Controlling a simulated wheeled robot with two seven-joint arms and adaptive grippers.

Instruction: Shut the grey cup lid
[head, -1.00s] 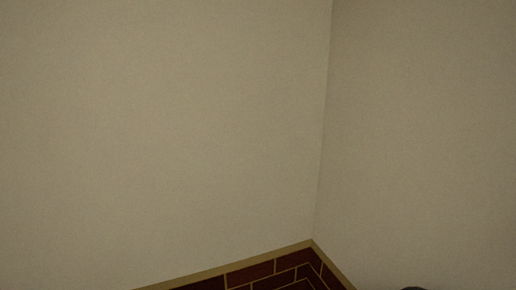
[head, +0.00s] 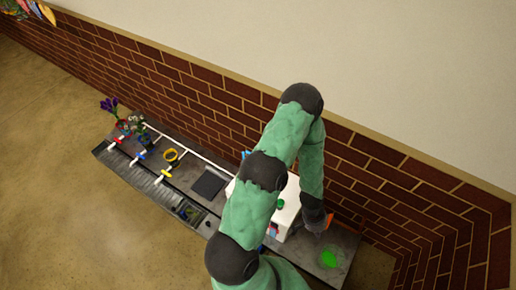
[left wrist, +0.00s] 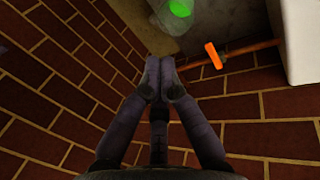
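My left arm reaches over the bench, and my left gripper (head: 316,224) hangs over its right end, beside a white box. In the left wrist view the two dark fingers (left wrist: 160,62) meet at the tips, with nothing seen between them. Beyond the fingertips is a bright green thing (left wrist: 180,8), cut off by the top edge, seemingly in a pale cup. The same green shows as a patch (head: 328,258) on the bench's right end. I cannot make out a grey cup lid in either view. My right gripper is not in view.
The white box (head: 287,216) has a green knob on top. An orange bar (left wrist: 213,55) sticks out near the fingers. Leftward on the bench (head: 188,172) are a dark square plate (head: 208,184), a yellow ring (head: 171,154), coloured taps and flowers. A brick wall (head: 205,95) runs behind.

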